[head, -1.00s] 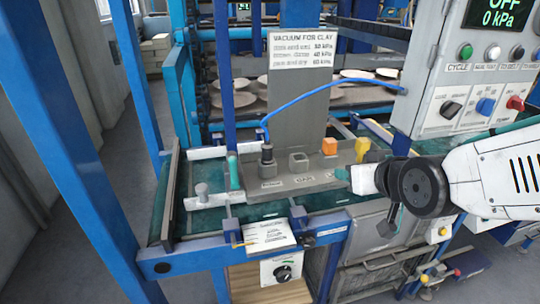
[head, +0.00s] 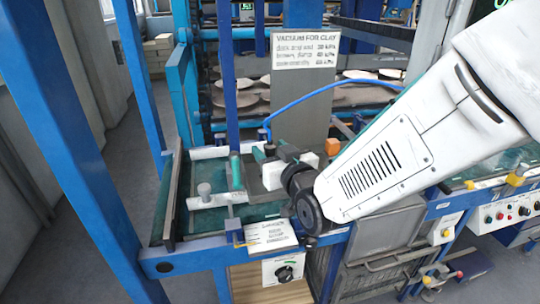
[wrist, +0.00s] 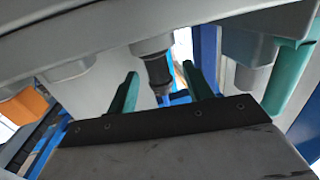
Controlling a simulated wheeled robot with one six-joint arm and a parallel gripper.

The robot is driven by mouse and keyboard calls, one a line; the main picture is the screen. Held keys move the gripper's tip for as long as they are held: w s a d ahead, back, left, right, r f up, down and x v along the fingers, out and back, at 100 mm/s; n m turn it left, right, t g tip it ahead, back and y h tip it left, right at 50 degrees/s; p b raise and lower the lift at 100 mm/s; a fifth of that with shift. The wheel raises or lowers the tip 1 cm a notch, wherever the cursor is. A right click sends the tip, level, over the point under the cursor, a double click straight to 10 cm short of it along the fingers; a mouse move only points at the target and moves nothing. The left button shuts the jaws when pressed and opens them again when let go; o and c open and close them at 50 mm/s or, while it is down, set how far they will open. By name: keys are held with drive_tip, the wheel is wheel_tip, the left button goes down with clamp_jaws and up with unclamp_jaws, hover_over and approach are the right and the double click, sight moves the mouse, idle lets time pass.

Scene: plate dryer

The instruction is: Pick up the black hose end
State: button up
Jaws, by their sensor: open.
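The black hose end (wrist: 157,73) stands in a grey socket on the grey station plate, and the wrist view shows it tip-up in the picture. A blue hose (head: 310,98) runs from it toward the right in the head view. My gripper (wrist: 160,70) is open, with one green finger on each side of the hose end. The hose end appears between the fingertips; I cannot tell whether either finger touches it.
An orange block (head: 332,146) stands right of my gripper, partly beside my arm. A green upright cylinder (head: 235,170) stands close on the left. A grey knob (head: 204,190) is farther left. A sign panel (head: 303,95) rises behind. Blue posts frame the left side.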

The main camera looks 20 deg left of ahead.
drive_tip(key=shift+w+a, duration=0.45)
drive_tip(key=shift+a, duration=0.05)
drive_tip(key=c, duration=1.1)
drive_tip(key=shift+o, duration=0.2)
drive_tip(key=shift+r, duration=0.1)
